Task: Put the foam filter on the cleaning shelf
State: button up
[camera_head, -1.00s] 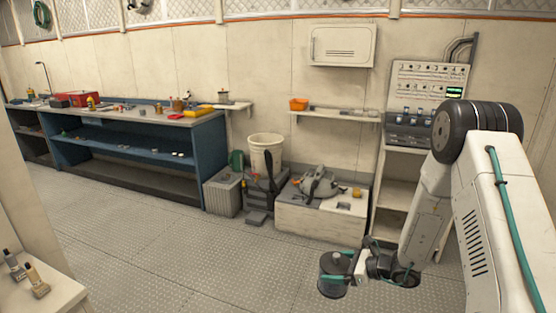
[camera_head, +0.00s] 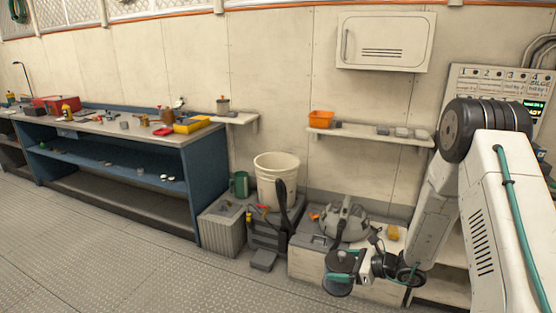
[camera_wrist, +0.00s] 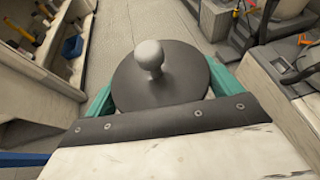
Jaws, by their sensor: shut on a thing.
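My gripper (camera_head: 352,266), with teal fingers, is shut on a dark round piece (camera_head: 338,285). In the wrist view this dark piece (camera_wrist: 160,92) shows a flat disc top with a pale grey knob, between the two fingers. I cannot tell from its look whether it is the foam filter. It is held in the air in front of the low white locker. A wall shelf (camera_head: 365,135) carries an orange bin (camera_head: 320,120) and several small grey blocks; no label names it as the cleaning shelf.
A smaller shelf (camera_head: 240,119) holds a grey lidded pot (camera_head: 223,105). Below are a white bucket (camera_head: 277,172), a ribbed grey box (camera_head: 221,226) and the white locker (camera_head: 300,262) with gear on top. A blue workbench (camera_head: 207,180) stands left. The floor at lower left is clear.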

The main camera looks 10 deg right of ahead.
aim_at(359, 130)
jog(key=i, duration=2.55)
jog(key=z, duration=0.3)
